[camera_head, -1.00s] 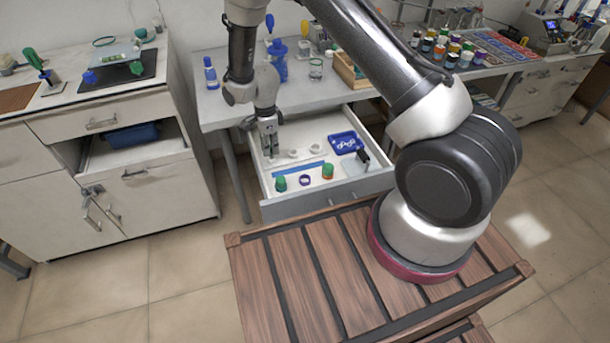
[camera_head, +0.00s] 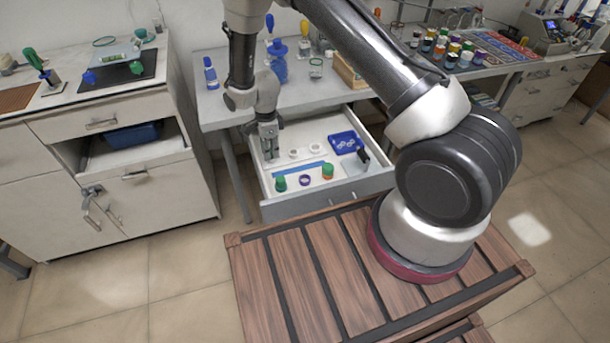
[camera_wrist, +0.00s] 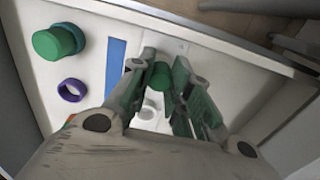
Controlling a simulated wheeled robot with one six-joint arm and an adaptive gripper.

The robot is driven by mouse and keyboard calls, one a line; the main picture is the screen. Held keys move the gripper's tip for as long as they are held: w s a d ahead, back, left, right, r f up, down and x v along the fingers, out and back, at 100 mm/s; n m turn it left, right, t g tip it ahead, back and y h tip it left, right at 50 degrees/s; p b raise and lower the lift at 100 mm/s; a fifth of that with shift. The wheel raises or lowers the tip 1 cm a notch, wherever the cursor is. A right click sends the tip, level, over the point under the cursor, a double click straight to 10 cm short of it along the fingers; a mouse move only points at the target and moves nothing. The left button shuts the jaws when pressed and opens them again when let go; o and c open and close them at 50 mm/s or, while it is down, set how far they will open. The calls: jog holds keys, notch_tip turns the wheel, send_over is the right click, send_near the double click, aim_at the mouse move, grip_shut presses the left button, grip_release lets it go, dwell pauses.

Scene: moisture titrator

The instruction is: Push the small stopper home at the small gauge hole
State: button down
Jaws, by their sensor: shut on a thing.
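My gripper (camera_head: 269,152) points down into the left part of the open drawer. In the wrist view my gripper (camera_wrist: 163,85) is shut on a small green stopper (camera_wrist: 161,76), which sits between the fingertips. A pale plate lies beyond the fingertips in the wrist view. I cannot make out the small gauge hole, nor whether the stopper touches it; the fingers hide that spot. A white ring (camera_wrist: 149,110) shows between the fingers, and white rings (camera_head: 315,148) also show in the head view.
The drawer (camera_head: 345,190) also holds a blue strip (camera_head: 300,169), a purple ring (camera_head: 305,180), a green stopper (camera_head: 281,184), a green-and-orange piece (camera_head: 327,171) and a blue tray (camera_head: 346,142). Drawer walls surround my gripper. The worktop (camera_head: 215,108) lies above and behind.

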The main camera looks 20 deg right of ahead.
jog(key=shift+f, duration=0.25)
jog(key=c, duration=1.3)
grip_release()
jog(key=shift+o, duration=0.2)
jog(key=shift+r, duration=0.1)
jog(key=shift+r, duration=3.95)
jog(key=shift+r, duration=0.1)
